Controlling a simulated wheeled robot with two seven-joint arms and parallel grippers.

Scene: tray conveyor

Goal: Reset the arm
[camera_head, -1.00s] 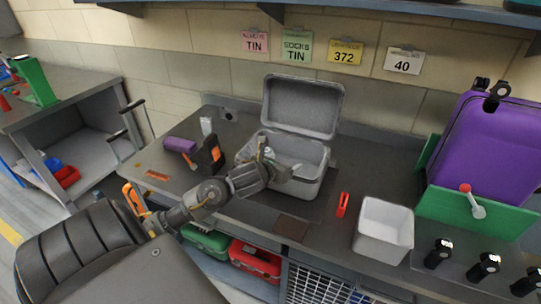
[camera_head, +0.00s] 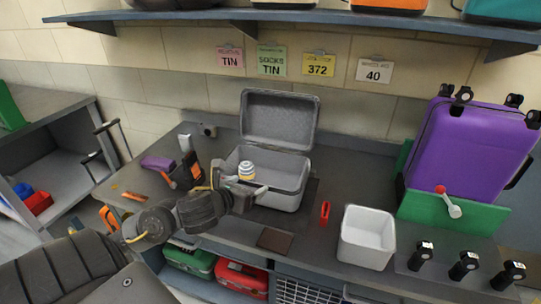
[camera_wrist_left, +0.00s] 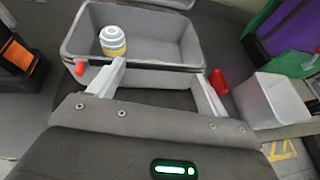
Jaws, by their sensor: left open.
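My left gripper (camera_head: 254,190) is open and empty in front of an open grey case (camera_head: 287,196). Its lid (camera_head: 279,121) stands up at the back. A white and yellow round item (camera_head: 246,170) shows in the case. In the left wrist view the spread fingers of the left gripper (camera_wrist_left: 157,88) are near the front rim of the case (camera_wrist_left: 160,66). The round item (camera_wrist_left: 112,42) lies in its left part, apart from the fingers. My right gripper is not in view.
A white bin (camera_head: 366,237) and a red item (camera_head: 325,212) are right of the case. A purple suitcase (camera_head: 470,150) stands by a green panel with a red-knobbed lever (camera_head: 449,203). A shelf (camera_head: 300,15) overhangs the bench.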

